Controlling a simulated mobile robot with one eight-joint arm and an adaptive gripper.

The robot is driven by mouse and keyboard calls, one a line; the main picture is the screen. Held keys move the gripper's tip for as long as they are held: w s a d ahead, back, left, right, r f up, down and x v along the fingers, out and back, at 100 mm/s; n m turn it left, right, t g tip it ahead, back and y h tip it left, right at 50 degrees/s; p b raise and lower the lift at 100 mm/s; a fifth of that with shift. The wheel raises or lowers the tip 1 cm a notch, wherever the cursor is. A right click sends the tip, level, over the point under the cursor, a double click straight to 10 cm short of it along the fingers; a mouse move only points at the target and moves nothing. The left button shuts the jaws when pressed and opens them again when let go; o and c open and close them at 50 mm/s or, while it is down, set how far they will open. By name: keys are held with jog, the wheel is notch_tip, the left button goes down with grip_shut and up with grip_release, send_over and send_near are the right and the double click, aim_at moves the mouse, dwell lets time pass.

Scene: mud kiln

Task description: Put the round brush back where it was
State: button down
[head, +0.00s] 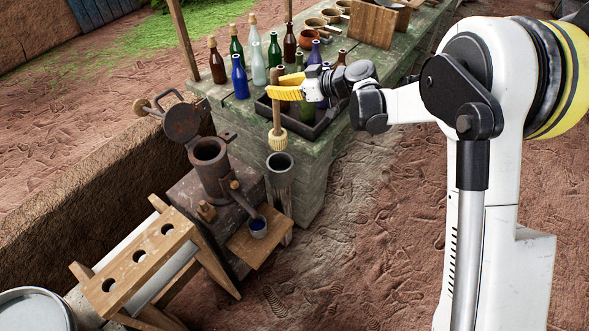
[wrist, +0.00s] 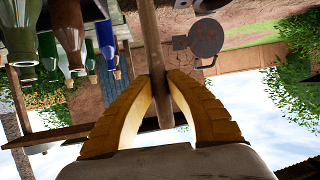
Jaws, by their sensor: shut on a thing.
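The round brush has a wooden handle (head: 277,116) and a pale, round bristle head (head: 278,138). My gripper (head: 277,93), with yellow fingers, is shut on the handle. The brush hangs upright, head down. In the wrist view, the handle (wrist: 150,45) passes between the two fingers of my gripper (wrist: 160,88). A tall grey cylindrical pot (head: 280,162) stands beside the green bench, its open mouth just below the bristle head in the picture. The head looks apart from the rim; the exact gap cannot be told.
The green bench (head: 320,150) holds a dark tray (head: 325,122) and several bottles close to my gripper. An iron cylinder with a raised lid (head: 209,160) stands left of the pot.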

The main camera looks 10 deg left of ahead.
aim_at(281, 133)
notch_tip(281, 133, down, 18)
jog(key=b, duration=0.6)
jog(key=shift+w+r, duration=0.1)
jog(key=shift+w, duration=0.05)
jog(key=shift+r, duration=0.15)
jog(key=c, duration=1.8)
grip_release()
jog(key=shift+f, duration=0.25)
jog(key=o, duration=0.4)
jog(key=shift+c, duration=0.2)
jog(key=shift+r, duration=0.1)
